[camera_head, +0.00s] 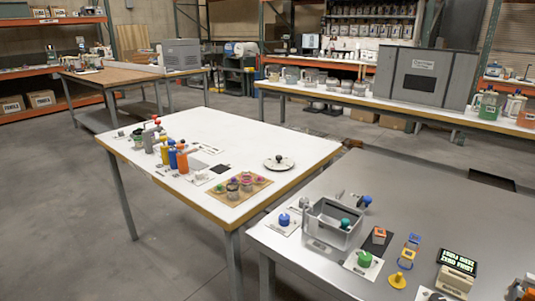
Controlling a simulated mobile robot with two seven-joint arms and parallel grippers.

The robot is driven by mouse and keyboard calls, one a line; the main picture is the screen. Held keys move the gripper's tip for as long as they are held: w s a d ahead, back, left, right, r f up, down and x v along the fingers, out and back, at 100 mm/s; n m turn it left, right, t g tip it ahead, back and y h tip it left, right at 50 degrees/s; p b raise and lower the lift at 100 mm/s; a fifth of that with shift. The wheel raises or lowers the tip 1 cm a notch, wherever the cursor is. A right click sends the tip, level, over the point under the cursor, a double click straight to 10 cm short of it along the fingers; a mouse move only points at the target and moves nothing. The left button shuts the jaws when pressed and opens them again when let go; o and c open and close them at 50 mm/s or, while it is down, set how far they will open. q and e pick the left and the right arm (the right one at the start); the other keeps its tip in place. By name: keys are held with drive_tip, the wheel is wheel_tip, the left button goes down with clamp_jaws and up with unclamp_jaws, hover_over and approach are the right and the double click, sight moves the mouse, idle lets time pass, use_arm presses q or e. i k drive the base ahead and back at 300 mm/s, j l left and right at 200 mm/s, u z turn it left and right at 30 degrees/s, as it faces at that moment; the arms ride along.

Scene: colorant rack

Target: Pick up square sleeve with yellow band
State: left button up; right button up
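A small square sleeve with a yellow band (406,256) stands on the grey metal table (452,215) at the lower right. Just behind it is a similar square piece with a blue band (413,240). Another with an orange-red band (380,233) sits on a dark pad to the left. Fine detail of these pieces is too small to tell. Neither of my grippers is in view.
A grey open bin (322,233) stands left of the sleeves. The table's back right is mostly clear. A white table (235,140) holds coloured bottles.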

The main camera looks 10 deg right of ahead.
sight(406, 260)
drive_tip(key=z, duration=1.35)
